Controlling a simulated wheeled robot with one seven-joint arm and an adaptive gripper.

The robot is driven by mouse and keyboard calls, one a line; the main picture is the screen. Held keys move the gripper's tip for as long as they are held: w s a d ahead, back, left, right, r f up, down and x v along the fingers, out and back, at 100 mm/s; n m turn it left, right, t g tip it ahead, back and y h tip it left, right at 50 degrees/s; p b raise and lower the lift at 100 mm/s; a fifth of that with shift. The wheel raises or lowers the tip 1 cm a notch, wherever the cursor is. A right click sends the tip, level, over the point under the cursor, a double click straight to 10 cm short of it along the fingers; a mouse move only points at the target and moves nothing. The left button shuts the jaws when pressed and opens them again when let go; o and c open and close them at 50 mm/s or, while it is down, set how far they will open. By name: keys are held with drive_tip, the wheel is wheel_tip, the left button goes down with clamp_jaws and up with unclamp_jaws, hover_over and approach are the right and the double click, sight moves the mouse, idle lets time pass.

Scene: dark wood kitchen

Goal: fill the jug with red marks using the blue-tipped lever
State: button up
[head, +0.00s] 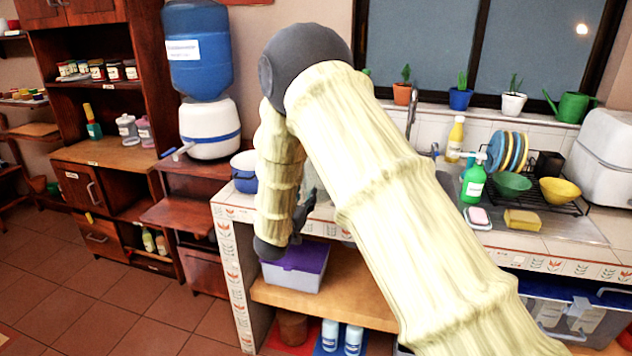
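The water dispenser has a blue bottle (197,52) on a white base (210,130) with a blue band, on a wooden stand at the left of the counter. A small lever with a blue tip (168,153) sticks out at the base's lower left. My gripper (304,212) is dark and hangs at the counter's front edge, to the right of and lower in the picture than the dispenser. My arm covers part of it, so its fingers and anything between them are unclear. I cannot make out a jug with red marks; the arm hides part of the counter.
A blue pot (244,172) stands on the counter between the dispenser and my arm. A purple-lidded box (296,268) sits on the shelf below my gripper. A green bottle (473,180), bowls and a dish rack are at right. The floor at left is clear.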

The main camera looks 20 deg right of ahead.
sight(307, 192)
drive_tip(key=shift+p+x, duration=0.55)
drive_tip(key=shift+x, duration=1.75)
drive_tip(key=shift+a, duration=0.1)
drive_tip(key=shift+c, duration=0.4)
clamp_jaws()
